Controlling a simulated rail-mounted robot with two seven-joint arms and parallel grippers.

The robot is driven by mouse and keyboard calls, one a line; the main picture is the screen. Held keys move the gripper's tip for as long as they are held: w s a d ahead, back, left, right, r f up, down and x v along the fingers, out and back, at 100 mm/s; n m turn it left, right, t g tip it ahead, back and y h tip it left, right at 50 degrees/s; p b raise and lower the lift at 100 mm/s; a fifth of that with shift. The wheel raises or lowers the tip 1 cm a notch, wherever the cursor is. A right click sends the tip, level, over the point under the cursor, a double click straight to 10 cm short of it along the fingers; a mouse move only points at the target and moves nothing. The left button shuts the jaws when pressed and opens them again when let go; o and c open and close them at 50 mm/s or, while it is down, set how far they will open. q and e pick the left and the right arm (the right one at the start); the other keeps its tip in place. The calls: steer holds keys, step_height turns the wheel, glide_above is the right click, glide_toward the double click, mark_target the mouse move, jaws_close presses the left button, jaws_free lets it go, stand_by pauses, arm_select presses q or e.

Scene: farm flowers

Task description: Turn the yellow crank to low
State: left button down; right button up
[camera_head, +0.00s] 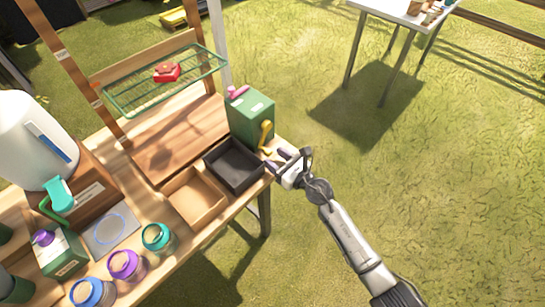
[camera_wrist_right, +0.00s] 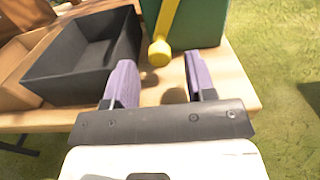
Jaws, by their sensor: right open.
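The yellow crank (camera_head: 266,134) sits on the side of a green box (camera_head: 252,113) at the right end of the wooden table. In the right wrist view the crank (camera_wrist_right: 162,40) hangs down with its rounded knob at the bottom, in front of the green box (camera_wrist_right: 204,22). My right gripper (camera_head: 277,158) is open and empty at the table's right edge, just below the crank. Its two purple fingers (camera_wrist_right: 161,82) point toward the crank, with the knob beyond and between them, apparently not touching. My left gripper is not in view.
A black tray (camera_head: 235,187) and a tan wooden tray (camera_head: 197,222) stand left of the gripper. Several lidded jars (camera_head: 127,265) line the front edge. A wire rack (camera_head: 130,101) holds a red object (camera_head: 167,75). Open grass lies to the right.

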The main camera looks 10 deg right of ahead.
steer(key=shift+x, duration=0.85)
jaws_close()
